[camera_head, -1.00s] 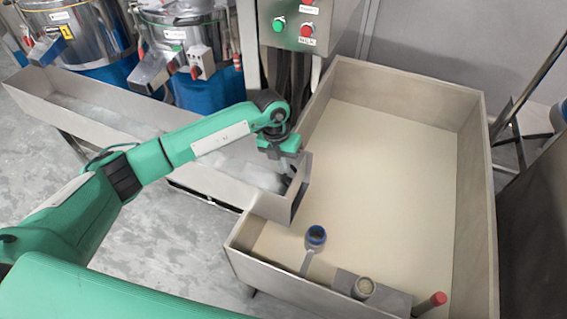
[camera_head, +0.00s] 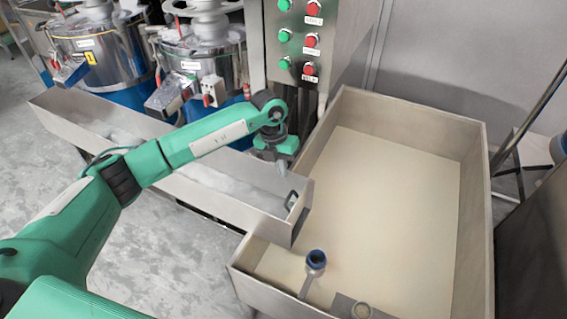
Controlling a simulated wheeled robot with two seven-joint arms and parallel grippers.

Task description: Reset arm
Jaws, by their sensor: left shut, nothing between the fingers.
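My left arm comes in from the left in green. My left gripper (camera_head: 283,163) points down at the end of it, above the right part of the long metal trough (camera_head: 215,203). It is shut and holds nothing. The fingertips are small and partly hidden in this view. My right gripper is not in view.
A large metal bin (camera_head: 475,210) with a pale floor lies right of the trough. Two steel grinders (camera_head: 100,50) stand behind the trough. A control panel (camera_head: 297,40) has green and red buttons.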

